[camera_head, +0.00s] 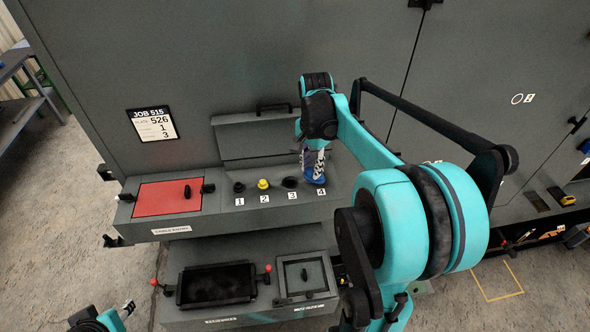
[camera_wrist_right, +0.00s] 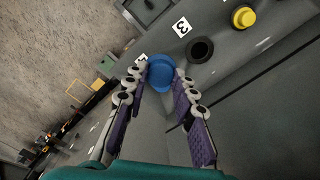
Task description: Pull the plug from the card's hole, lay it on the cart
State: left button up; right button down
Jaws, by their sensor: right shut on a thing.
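A blue plug (camera_head: 315,179) is at position 4 of the numbered row on the grey panel ledge, and it also shows in the right wrist view (camera_wrist_right: 160,73). My right gripper (camera_head: 314,165) points down over it and is shut on it. The fingertips are on either side of the plug; I cannot tell whether it is seated or lifted. A card (camera_head: 153,123) on the wall reads JOB 515, 526, 1 and 3.
Along the ledge, position 1 (camera_head: 239,187) is dark, position 2 holds a yellow plug (camera_head: 263,184), and position 3 (camera_head: 290,182) is a dark ring. A red panel (camera_head: 167,196) lies left of them.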

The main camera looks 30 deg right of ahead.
jog(key=s+d+r+p, duration=0.1)
jog(key=s+r+p, duration=0.3)
jog(key=r, duration=0.5)
jog(key=shift+d+r+p, duration=0.4)
jog(key=shift+s, duration=0.1)
